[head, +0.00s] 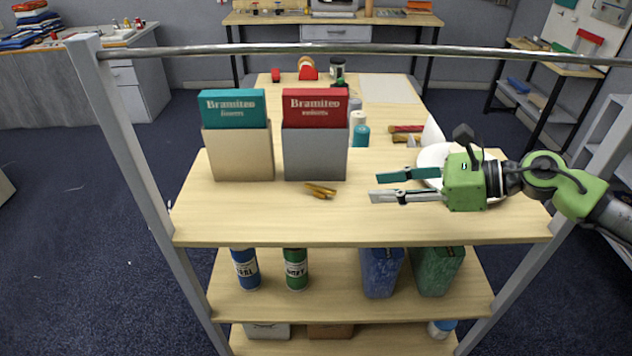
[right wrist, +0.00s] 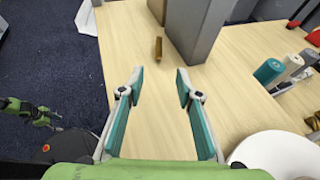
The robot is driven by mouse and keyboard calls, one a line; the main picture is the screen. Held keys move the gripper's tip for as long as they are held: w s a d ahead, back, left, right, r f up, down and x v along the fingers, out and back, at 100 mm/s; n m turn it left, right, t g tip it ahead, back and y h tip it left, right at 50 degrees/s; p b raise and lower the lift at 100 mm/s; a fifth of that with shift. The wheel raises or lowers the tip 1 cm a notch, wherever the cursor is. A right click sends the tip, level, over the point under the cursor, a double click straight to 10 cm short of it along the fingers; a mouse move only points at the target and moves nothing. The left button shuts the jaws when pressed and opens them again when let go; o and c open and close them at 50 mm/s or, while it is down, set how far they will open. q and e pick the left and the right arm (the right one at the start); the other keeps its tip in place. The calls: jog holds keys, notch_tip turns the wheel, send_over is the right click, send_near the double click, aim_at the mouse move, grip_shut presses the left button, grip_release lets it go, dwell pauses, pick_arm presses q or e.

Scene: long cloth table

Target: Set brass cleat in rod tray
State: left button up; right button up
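The brass cleat (head: 320,190) lies on the pale wooden top shelf, in front of the grey box file. It also shows in the right wrist view (right wrist: 157,48), beyond the fingertips. My right gripper (head: 374,187) is open and empty, a little right of the cleat and apart from it; its two teal-lined fingers (right wrist: 157,88) point toward the cleat in the right wrist view. I cannot pick out a rod tray for certain in either view. My left gripper is not in the head view; green and black parts at the left of the right wrist view may belong to my left arm.
A beige file (head: 238,155) with a teal book and a grey file (head: 316,157) with a red book stand behind the cleat. A white plate (head: 432,156) lies behind my right gripper. Teal and white cylinders (head: 361,136) stand behind. The shelf's front is clear. A metal rail (head: 300,49) crosses above.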

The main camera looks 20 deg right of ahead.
aim_at(327, 188)
jog(key=shift+s+a+r, duration=0.1)
jog(key=shift+s+a, duration=0.05)
jog(key=shift+a, duration=0.35)
jog(key=shift+w+a, duration=0.2)
jog(key=shift+w+a+f+p, duration=0.2)
jog(key=shift+w+f+p, duration=0.05)
jog(key=shift+w+p, duration=0.1)
jog(key=p+x, duration=0.2)
jog(key=x, duration=0.2)
jog(key=shift+w+a, duration=0.15)
jog(key=shift+a, duration=0.15)
jog(key=shift+w+a+f+p, duration=0.35)
jog(key=shift+a, duration=0.05)
jog(key=shift+w+a, duration=0.1)
jog(key=p+x, duration=0.3)
jog(key=x, duration=0.1)
jog(key=shift+w+r, duration=0.15)
jog(key=shift+w+a+f, duration=0.3)
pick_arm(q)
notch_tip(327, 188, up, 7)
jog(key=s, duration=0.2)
pick_arm(e)
grip_shut()
